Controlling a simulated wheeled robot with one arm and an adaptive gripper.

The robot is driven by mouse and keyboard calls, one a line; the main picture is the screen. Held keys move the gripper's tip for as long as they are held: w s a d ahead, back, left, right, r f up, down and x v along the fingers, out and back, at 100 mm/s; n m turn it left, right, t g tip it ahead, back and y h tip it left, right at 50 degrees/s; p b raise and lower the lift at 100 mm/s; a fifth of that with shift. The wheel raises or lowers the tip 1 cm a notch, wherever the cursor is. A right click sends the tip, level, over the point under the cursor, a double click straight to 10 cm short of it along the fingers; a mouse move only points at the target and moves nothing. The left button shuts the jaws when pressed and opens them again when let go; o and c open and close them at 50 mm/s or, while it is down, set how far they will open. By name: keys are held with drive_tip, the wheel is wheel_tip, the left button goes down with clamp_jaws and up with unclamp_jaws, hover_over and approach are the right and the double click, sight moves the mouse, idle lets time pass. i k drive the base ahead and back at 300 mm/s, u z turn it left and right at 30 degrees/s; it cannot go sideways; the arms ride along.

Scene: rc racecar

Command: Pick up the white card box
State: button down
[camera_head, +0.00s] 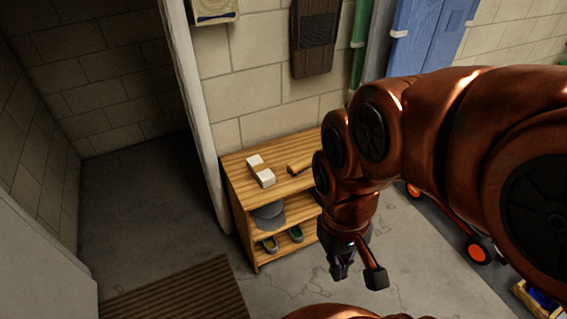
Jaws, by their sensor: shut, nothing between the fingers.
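The white card box (265,178) lies on the top of a wooden shelf unit (233,177), towards its left end. It is small and pale, with a tan band or second piece beside it. Another small white piece (254,160) shows just behind it; I cannot tell if it is part of the same box. My gripper (341,275) hangs from my copper-coloured arm, pointing down, in front and to the right of the shelf unit. It is shut and empty, apart from the box and lower in the picture.
A wooden item (300,164) lies right of the box, partly hidden by my arm. A grey cap (268,215) and shoes (283,241) sit on lower shelves. A door frame stands left of the unit. A striped mat (180,295) lies on the floor. An orange-wheeled object (478,251) is at right.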

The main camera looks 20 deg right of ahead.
sight(260, 171)
drive_tip(key=u, duration=0.4)
drive_tip(key=k, duration=0.5)
drive_tip(key=u, duration=0.8)
drive_tip(key=i, duration=0.85)
drive_tip(key=z, duration=0.8)
